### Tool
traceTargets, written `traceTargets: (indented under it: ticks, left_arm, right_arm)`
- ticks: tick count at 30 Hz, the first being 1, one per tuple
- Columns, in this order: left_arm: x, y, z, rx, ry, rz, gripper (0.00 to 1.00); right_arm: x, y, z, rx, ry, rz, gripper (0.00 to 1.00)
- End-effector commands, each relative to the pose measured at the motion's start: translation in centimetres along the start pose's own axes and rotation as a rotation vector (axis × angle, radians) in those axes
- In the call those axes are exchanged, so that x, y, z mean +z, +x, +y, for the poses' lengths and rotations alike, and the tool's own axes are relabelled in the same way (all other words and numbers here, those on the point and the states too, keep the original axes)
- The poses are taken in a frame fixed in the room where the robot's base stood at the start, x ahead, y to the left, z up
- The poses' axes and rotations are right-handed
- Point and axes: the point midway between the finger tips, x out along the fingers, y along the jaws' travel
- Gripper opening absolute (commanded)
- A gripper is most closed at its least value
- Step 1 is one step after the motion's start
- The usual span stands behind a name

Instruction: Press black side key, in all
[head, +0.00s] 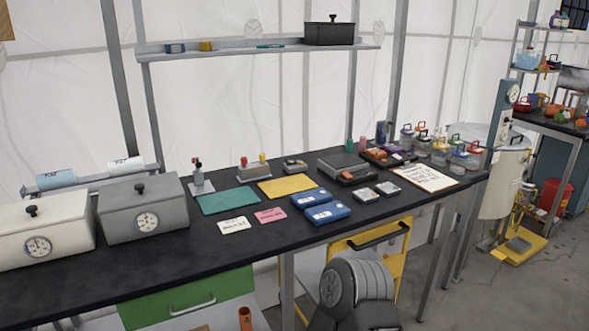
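No black side key can be made out for certain at this size. A grey desk device (342,162) with a dark front and small orange parts sits on the black table (130,264). A box with red and yellow knobs (253,172) stands left of it, and a small grey device (294,165) sits between them. Two small grey boxes (365,195) lie in front of the desk device. A small stand with a dark and red top (200,178) is farther left. Neither of my grippers can be seen.
Two lidded boxes with dials, one white (45,228) and one grey (140,212), stand at the left. Green (228,201) and yellow (286,187) mats, blue cases (327,213) and a clipboard (427,178) lie on the table. Lidded jars (440,152) crowd the right end. The front left is clear.

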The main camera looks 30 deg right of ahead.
Motion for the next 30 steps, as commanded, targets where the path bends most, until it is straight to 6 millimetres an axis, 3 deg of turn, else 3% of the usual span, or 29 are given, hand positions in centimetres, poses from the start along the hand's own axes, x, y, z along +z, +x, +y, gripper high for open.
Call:
traceTargets:
  ticks: [2,15,30]
  left_arm:
    - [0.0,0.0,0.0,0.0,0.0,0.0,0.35]
    - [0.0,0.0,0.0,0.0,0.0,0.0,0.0]
    - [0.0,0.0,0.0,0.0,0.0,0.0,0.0]
  right_arm:
    - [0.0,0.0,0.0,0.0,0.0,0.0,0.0]
    - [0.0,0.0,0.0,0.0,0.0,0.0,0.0]
    - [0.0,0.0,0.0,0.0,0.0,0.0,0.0]
